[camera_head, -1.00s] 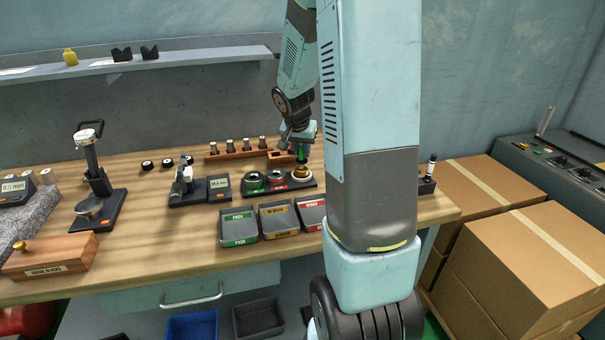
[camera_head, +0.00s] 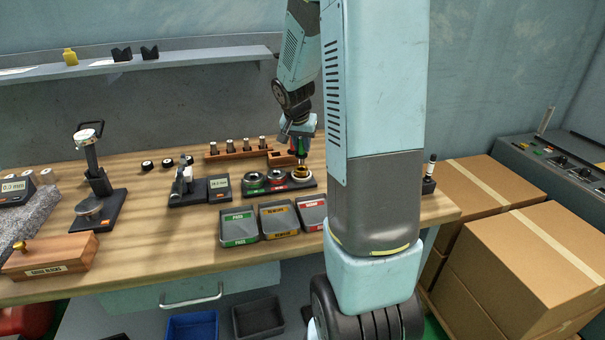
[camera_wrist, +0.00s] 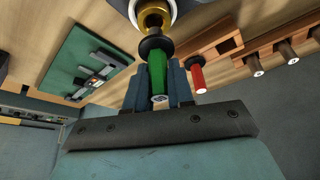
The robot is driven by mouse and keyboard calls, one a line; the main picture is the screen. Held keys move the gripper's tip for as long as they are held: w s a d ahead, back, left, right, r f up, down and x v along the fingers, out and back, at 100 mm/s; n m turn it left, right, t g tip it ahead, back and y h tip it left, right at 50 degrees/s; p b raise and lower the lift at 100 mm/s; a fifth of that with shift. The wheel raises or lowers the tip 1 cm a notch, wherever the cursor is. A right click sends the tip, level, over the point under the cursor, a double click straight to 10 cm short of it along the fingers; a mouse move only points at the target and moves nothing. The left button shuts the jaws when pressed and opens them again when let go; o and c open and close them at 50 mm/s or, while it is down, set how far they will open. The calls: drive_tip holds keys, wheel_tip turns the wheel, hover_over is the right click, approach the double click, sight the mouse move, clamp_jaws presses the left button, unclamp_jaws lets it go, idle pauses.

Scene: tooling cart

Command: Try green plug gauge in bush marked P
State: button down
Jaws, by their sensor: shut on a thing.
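My gripper (camera_wrist: 160,88) is shut on the green plug gauge (camera_wrist: 156,72), with a finger on each side of its green handle. The gauge's black collar (camera_wrist: 155,47) points toward a brass-coloured bush with a pale ring (camera_head: 303,171), the rightmost of three on a black base. In the wrist view the gauge's end lines up with this bush, but I cannot tell how far in it is.
A red-handled gauge (camera_wrist: 196,75) stands close beside my gripper at a wooden rack (camera_head: 230,154). Three trays, green (camera_head: 239,240), orange (camera_head: 279,233) and red-labelled (camera_head: 313,227), sit in front of the bushes. A caliper-like gauge with display (camera_head: 218,196) is to the left.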

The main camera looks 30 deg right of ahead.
drive_tip(key=shift+r, duration=2.15)
